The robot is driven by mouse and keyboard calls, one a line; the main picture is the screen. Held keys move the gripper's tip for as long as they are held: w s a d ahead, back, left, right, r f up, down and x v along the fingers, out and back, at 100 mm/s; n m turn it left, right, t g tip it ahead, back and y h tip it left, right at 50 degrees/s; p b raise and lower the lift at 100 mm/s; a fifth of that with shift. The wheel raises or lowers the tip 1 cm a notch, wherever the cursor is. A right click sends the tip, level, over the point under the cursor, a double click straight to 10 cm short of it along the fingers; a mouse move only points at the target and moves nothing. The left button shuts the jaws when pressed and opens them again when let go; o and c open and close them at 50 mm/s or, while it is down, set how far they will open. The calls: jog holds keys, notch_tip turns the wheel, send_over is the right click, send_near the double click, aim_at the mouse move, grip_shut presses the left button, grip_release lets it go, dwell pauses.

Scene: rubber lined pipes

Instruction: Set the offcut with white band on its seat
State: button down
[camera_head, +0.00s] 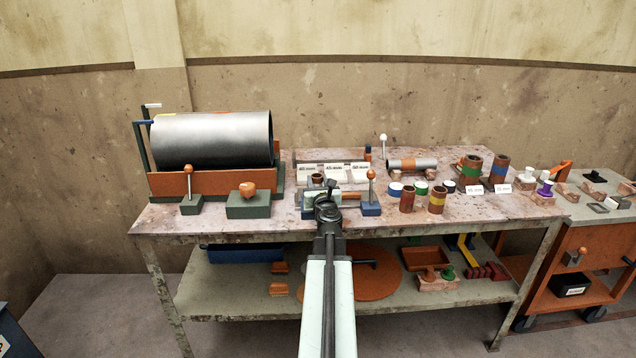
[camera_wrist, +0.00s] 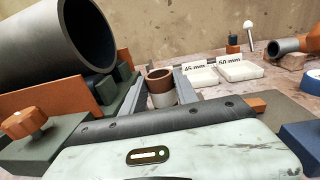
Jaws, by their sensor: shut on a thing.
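The offcut with white band (camera_wrist: 160,87) is a short brown tube with a pale band round its lower part. It stands upright between the two grey fingers of my gripper (camera_wrist: 161,98), which is shut on it. In the head view the offcut (camera_head: 317,180) shows small beyond my gripper (camera_head: 321,187), in front of the labelled white trays. The lower end of the offcut is hidden behind my gripper's body in the wrist view, so I cannot tell whether it touches anything below. I cannot make out which spot is its seat.
A large lined steel pipe (camera_head: 212,139) lies on an orange cradle (camera_head: 213,183) at the left. White trays (camera_wrist: 240,70) lie behind the offcut.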

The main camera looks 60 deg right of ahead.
jog(key=shift+f+b, duration=0.4)
jog(key=shift+b, duration=0.05)
jog(key=c, duration=0.9)
grip_release()
jog(key=shift+o, duration=0.2)
